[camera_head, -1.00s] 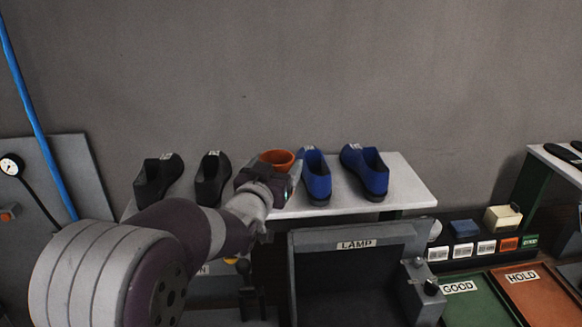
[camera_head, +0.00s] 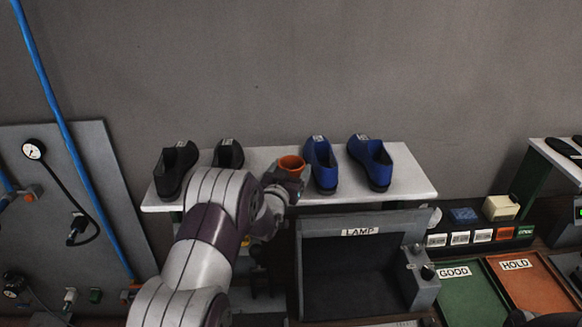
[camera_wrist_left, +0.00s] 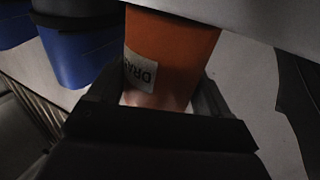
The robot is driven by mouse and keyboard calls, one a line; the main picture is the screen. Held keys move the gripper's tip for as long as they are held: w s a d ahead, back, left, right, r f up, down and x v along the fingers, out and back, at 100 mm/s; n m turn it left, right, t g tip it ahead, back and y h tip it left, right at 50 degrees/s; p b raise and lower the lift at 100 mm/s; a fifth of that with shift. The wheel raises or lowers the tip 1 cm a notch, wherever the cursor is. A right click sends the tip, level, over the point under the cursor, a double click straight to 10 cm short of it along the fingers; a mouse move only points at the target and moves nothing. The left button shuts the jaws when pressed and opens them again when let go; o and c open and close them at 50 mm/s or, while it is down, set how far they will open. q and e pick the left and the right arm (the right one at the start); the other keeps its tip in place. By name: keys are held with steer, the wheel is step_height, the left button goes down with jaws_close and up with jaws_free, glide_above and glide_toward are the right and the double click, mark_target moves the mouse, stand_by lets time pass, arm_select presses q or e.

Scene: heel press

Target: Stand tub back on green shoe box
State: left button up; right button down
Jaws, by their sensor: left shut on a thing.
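The orange tub (camera_head: 291,163) is at the white shelf between the black and the blue shoes. In the left wrist view the tub (camera_wrist_left: 170,55) shows a white label with partly visible letters. My left gripper (camera_head: 284,180) has its fingers on both sides of the tub and is shut on it. In the left wrist view the gripper (camera_wrist_left: 160,105) reaches around the tub's lower part. I cannot tell whether the tub touches the shelf. I do not see a green shoe box for certain.
Black shoes (camera_head: 176,168) and blue shoes (camera_head: 371,161) stand on the white shelf (camera_head: 412,180) close to the tub. The LAMP housing (camera_head: 360,232) is below. Green GOOD (camera_head: 470,295) and orange HOLD (camera_head: 530,285) trays lie at the right.

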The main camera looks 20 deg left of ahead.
arm_select(q)
steer(key=shift+w+f, duration=0.1)
steer(key=shift+w, duration=0.05)
steer(key=o, duration=0.7)
steer(key=shift+w+f, duration=0.1)
steer(key=shift+f, duration=0.1)
steer(key=shift+c, duration=0.2)
steer(key=shift+o, duration=0.7)
steer(key=shift+r, duration=0.15)
